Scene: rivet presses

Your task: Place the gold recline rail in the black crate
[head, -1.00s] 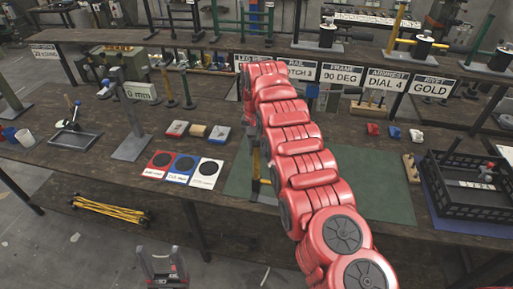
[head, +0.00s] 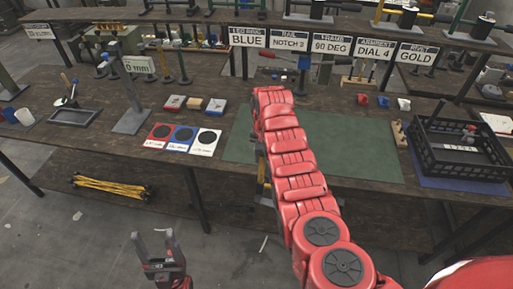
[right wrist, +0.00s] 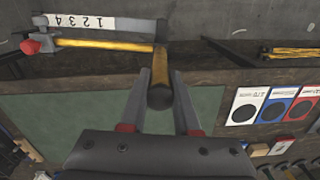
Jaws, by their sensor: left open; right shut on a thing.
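The black crate (head: 425,150) stands on a blue mat at the right of the bench, with a few small items inside. My right gripper (right wrist: 160,88) is shut on the gold recline rail (right wrist: 105,43). In the right wrist view, its gold bar with a dark end sits between the fingers, joined to a long gold crosspiece with a red knob and a plate numbered 1 to 4. In the head view my red arm hides most of the rail; a yellow part (head: 262,178) shows at the bench's front edge. My left gripper (head: 158,246) is open and empty, low in front of the bench.
The green mat (head: 350,160) lies bare on the bench left of the crate. Red, blue and white cards (head: 183,138) lie left of the mat. Placards (head: 330,45) line the shelf above. Yellow legs (head: 110,185) lie below.

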